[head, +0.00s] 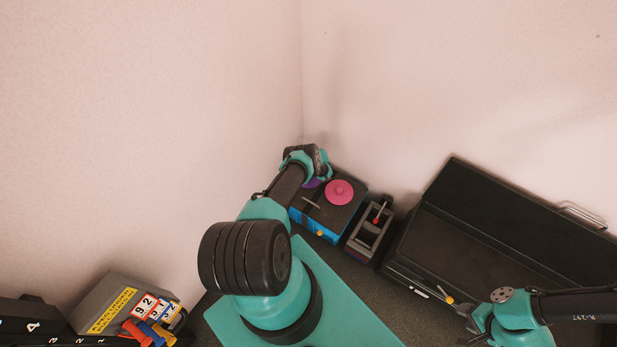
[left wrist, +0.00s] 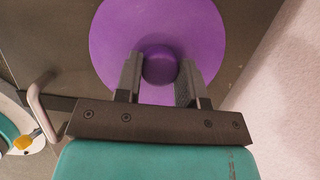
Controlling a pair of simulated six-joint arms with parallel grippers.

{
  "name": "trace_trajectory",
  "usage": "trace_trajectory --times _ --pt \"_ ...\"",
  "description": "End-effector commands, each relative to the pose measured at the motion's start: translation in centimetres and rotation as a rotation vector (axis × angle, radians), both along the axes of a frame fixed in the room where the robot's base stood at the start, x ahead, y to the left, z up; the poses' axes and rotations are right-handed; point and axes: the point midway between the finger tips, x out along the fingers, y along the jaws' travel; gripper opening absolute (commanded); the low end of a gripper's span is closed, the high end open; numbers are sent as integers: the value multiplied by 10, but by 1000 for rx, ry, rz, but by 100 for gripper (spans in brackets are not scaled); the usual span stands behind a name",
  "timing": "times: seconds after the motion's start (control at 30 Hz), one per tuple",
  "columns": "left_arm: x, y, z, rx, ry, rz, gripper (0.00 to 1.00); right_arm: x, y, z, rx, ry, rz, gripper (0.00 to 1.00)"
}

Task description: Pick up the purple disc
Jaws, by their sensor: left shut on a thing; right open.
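The purple disc (left wrist: 120,35) has a round knob (left wrist: 160,66) in its middle. In the left wrist view my left gripper (left wrist: 160,72) has one finger on each side of the knob and is shut on it. In the head view only a small part of the purple disc (head: 312,183) shows beneath my left gripper, whose fingertips are hidden by the wrist. I cannot tell whether the disc rests on the box or is just above it. My right gripper (head: 478,334) is open at the lower right of the head view, far from the disc.
A pink disc (head: 340,193) lies on the dark top of a blue-sided box (head: 318,229), close to the purple disc. A small dark device with a red part (head: 370,228) stands to its right. A large black case (head: 480,240) fills the right. Walls stand close behind.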

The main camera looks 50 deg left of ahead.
Motion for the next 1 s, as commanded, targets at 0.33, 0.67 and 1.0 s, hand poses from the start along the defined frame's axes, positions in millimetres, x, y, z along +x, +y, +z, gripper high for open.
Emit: trace_trajectory --times 0.33,0.67,1.0 --pt "0 0 0 0 0 0 10 0 0 0 0 0 0 43" --pt "1 2 8 2 1 0 10 0 0 0 0 0 0 43" --pt "1 2 39 1 1 -1 10 0 0 0 0 0 0 43"
